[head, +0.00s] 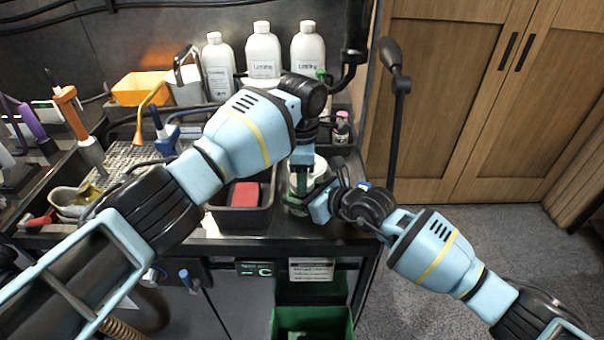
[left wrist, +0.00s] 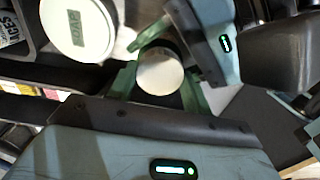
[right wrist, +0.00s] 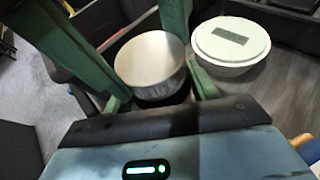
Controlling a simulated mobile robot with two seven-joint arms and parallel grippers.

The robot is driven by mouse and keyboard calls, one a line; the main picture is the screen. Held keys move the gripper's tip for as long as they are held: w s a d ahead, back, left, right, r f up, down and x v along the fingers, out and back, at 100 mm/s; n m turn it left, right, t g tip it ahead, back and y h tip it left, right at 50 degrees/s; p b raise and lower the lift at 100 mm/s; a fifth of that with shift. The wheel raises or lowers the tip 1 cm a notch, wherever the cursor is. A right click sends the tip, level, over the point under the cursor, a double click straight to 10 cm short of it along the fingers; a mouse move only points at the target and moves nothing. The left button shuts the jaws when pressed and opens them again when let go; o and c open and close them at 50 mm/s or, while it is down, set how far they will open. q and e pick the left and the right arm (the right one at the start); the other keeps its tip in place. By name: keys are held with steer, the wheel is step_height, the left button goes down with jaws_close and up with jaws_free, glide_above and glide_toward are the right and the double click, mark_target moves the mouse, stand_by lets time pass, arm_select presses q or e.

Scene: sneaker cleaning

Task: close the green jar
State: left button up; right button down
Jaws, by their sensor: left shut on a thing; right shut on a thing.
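The green jar (head: 298,198) stands near the front edge of the counter in the head view, mostly hidden by my grippers. A plain white round lid shows between green fingers in the left wrist view (left wrist: 160,72) and the right wrist view (right wrist: 150,62). My left gripper (head: 302,168) comes down from above and is shut on this lid. My right gripper (head: 318,200) comes from the right, lower down, and is shut on the jar. The fingers hide how the lid meets the jar rim.
A black tray with a red block (head: 245,193) is close on the left. White bottles (head: 263,55) stand behind. A dark post (head: 398,110) rises at right. A green bin (head: 312,322) is below.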

arm_select(q)
steer(key=m, duration=0.3)
steer(key=shift+m, duration=0.3)
steer(key=shift+c, duration=0.5)
steer(key=m, duration=0.4)
steer(key=shift+m, duration=0.3)
steer(key=m, duration=0.8)
steer(key=o, duration=1.1)
